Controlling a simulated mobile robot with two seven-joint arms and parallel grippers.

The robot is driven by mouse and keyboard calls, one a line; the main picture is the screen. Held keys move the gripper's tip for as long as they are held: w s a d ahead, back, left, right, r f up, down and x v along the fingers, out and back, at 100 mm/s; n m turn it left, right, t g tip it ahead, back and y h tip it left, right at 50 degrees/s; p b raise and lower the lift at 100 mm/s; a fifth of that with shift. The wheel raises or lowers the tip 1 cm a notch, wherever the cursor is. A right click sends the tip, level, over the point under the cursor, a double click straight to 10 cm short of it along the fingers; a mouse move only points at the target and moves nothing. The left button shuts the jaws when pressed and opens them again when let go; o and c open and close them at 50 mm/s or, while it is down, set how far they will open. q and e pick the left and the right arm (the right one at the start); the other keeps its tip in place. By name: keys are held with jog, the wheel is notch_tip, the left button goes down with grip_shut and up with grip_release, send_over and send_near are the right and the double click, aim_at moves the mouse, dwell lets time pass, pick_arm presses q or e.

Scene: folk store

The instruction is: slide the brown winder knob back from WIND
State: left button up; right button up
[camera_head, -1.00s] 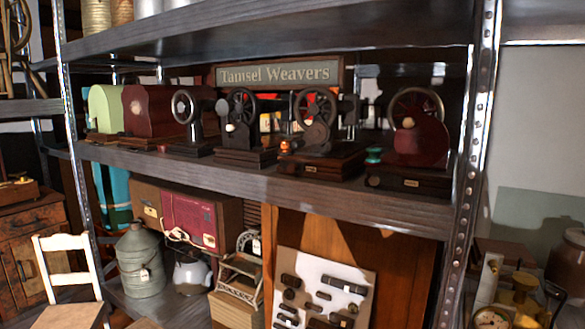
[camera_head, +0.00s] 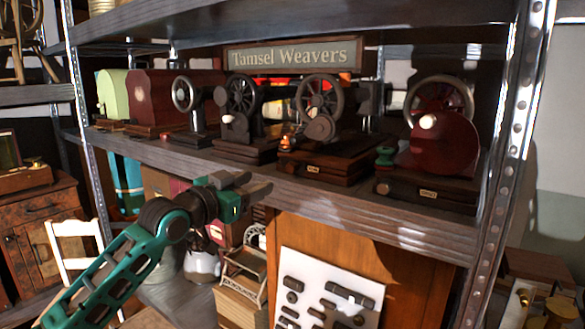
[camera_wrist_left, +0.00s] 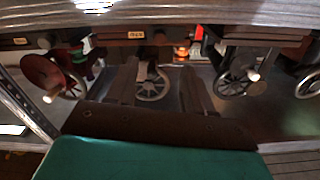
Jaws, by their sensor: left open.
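A row of old sewing machines stands on the middle shelf. One machine with a black handwheel (camera_head: 318,97) has a small label (camera_head: 313,168) on its wooden base. The dark red machine (camera_head: 440,145) to its right has a label (camera_head: 427,193) and a small dark knob (camera_head: 382,188) on its base front. I cannot read WIND on either label or tell surely which knob is the brown winder knob. My left gripper (camera_head: 258,186) is open and empty, in front of the shelf's front edge. In the left wrist view the gripper (camera_wrist_left: 158,72) points at the machines, which appear upside down.
A green spool (camera_head: 385,155) and an orange piece (camera_head: 287,142) sit by the machines. The shelf edge (camera_head: 340,220) and metal post (camera_head: 512,130) bound the reach. Below are a white chair (camera_head: 72,245) and a white board of dark parts (camera_head: 328,290).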

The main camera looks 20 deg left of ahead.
aim_at(289, 169)
pick_arm(q)
jog(key=x, duration=1.2)
jog(key=shift+w+f, duration=0.1)
jog(key=shift+c, duration=0.5)
grip_shut()
